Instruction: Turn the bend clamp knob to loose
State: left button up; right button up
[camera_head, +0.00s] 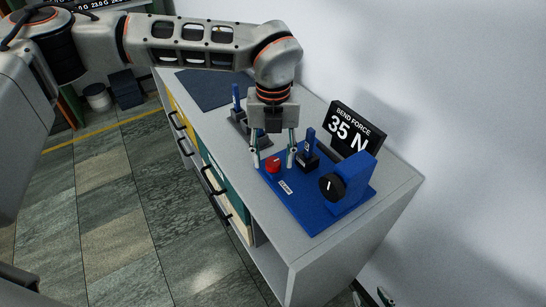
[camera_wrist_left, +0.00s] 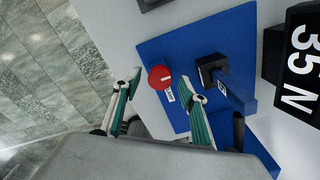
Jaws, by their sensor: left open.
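The red clamp knob (camera_head: 273,165) sits on the blue base plate (camera_head: 311,212), beside a small label reading CLAMP. In the left wrist view the red knob (camera_wrist_left: 159,77) shows a pale line on its face. My left gripper (camera_head: 273,160) points down over the plate with its fingers apart and nothing between its pads. In the left wrist view my left gripper (camera_wrist_left: 160,88) has the knob in line with the gap between its fingertips. I cannot tell how far above the knob they are. Small parts at the bottom right edge may be my right gripper (camera_head: 384,297); its jaws cannot be judged.
A blue post (camera_head: 309,142) on a dark block stands close to the right finger. A blue block with a black dial (camera_head: 332,186) stands at the plate's front right. The display (camera_head: 352,130) reads BEND FORCE 35 N. Another device (camera_head: 239,118) stands behind the gripper.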

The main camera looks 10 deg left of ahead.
aim_at(273, 162)
pick_arm(q)
notch_tip(273, 162, up, 11)
jog(key=shift+r, duration=0.2)
dwell(0.6)
